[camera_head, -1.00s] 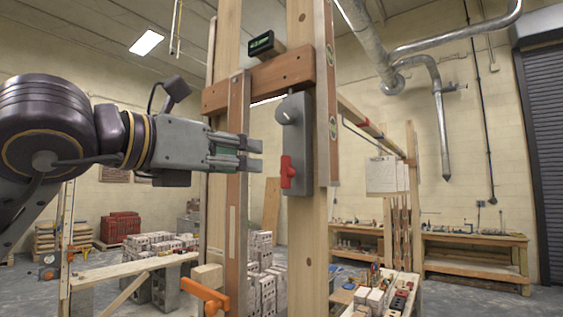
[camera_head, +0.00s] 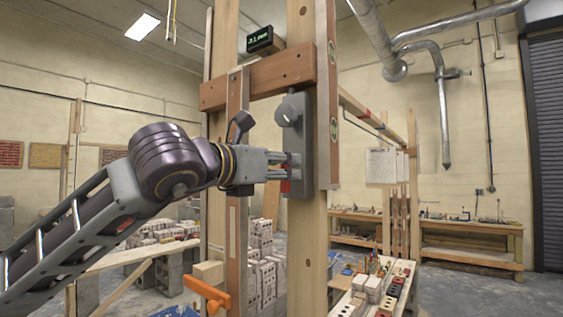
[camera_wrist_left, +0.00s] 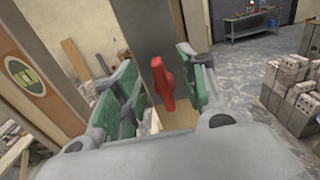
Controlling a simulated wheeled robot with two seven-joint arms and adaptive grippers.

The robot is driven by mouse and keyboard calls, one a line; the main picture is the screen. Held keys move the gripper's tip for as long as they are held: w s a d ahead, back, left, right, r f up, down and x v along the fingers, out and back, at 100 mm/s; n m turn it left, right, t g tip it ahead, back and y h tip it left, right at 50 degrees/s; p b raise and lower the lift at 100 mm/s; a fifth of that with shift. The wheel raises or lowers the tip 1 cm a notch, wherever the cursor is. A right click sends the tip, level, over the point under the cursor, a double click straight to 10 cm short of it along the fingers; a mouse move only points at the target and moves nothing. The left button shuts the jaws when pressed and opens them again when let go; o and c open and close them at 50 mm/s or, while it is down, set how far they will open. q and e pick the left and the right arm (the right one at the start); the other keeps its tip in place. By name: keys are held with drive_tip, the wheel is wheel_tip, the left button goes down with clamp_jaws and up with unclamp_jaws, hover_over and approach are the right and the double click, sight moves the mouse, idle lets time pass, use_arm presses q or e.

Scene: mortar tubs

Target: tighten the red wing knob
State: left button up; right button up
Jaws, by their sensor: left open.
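The red wing knob (camera_wrist_left: 162,82) sits on a grey plate (camera_head: 299,140) fixed to the wooden post. In the left wrist view the knob stands upright between the two green-padded fingers of my left gripper (camera_wrist_left: 158,88), with a gap on each side. In the head view my left gripper (camera_head: 287,166) is at the plate, and the fingers hide most of the knob; a little red (camera_head: 285,186) shows below them. A grey round dial (camera_head: 288,112) is above the knob on the same plate. My right gripper is not in view.
A small display (camera_head: 260,40) sits above the wooden crosspiece (camera_head: 258,80). An orange clamp handle (camera_head: 207,293) sticks out low at the left of the post. A spirit level (camera_head: 327,95) stands along the post's right side.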

use_arm(q)
drive_tip(key=shift+w+d, duration=0.3)
drive_tip(key=shift+w, duration=0.05)
clamp_jaws()
